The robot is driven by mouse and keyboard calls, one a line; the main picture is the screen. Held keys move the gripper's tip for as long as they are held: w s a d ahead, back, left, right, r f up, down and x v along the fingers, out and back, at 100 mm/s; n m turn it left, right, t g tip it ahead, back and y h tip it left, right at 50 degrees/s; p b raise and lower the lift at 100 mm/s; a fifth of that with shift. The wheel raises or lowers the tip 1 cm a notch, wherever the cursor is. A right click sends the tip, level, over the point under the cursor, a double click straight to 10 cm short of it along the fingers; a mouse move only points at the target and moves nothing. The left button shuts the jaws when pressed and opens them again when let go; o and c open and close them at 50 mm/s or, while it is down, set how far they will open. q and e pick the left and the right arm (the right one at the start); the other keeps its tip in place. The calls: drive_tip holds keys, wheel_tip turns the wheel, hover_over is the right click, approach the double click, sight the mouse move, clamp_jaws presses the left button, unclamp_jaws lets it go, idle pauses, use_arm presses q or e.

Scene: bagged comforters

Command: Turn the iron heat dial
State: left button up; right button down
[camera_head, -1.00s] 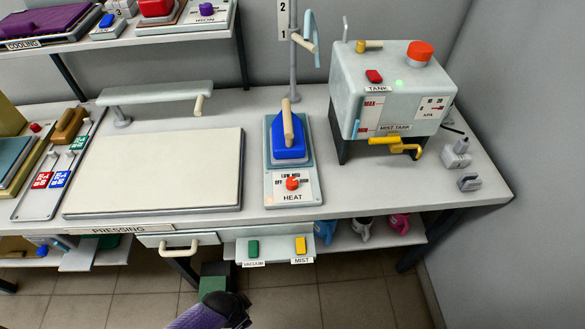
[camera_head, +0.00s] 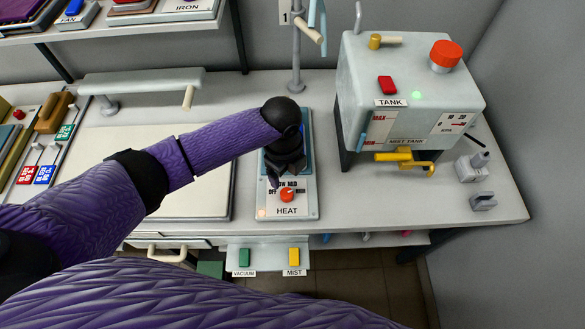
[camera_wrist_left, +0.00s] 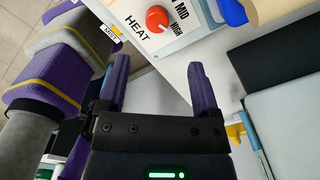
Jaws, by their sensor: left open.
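The red heat dial (camera_head: 287,195) sits on a white panel (camera_head: 305,205) marked OFF, LOW, MID and HEAT, at the front of the iron's stand. Its pointer setting is too small to tell. My left gripper (camera_head: 275,182) is open and empty, just behind the dial and pointing down at the panel. It hides most of the blue iron. In the left wrist view the dial (camera_wrist_left: 157,18) shows beyond the two purple fingers (camera_wrist_left: 158,72), apart from them, with HEAT and HIGH readable. My right gripper is not in view.
A tank (camera_head: 410,85) with a yellow tap (camera_head: 405,158) stands right of the iron stand. A pale pressing board (camera_head: 205,195) lies left, partly under my arm. VACUUM (camera_head: 244,258) and MIST (camera_head: 294,257) switches are at the front edge. An upright pole (camera_head: 296,60) stands behind.

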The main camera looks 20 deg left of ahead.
sight(287, 193)
use_arm(q)
wheel_tip(287, 193, down, 10)
drive_tip(key=b, duration=0.4)
drive_tip(key=shift+s+r, duration=0.15)
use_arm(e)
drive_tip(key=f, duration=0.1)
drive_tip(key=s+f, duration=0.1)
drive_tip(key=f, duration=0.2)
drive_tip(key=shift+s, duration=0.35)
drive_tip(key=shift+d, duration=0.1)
use_arm(q)
drive_tip(key=shift+c, duration=0.9)
clamp_jaws()
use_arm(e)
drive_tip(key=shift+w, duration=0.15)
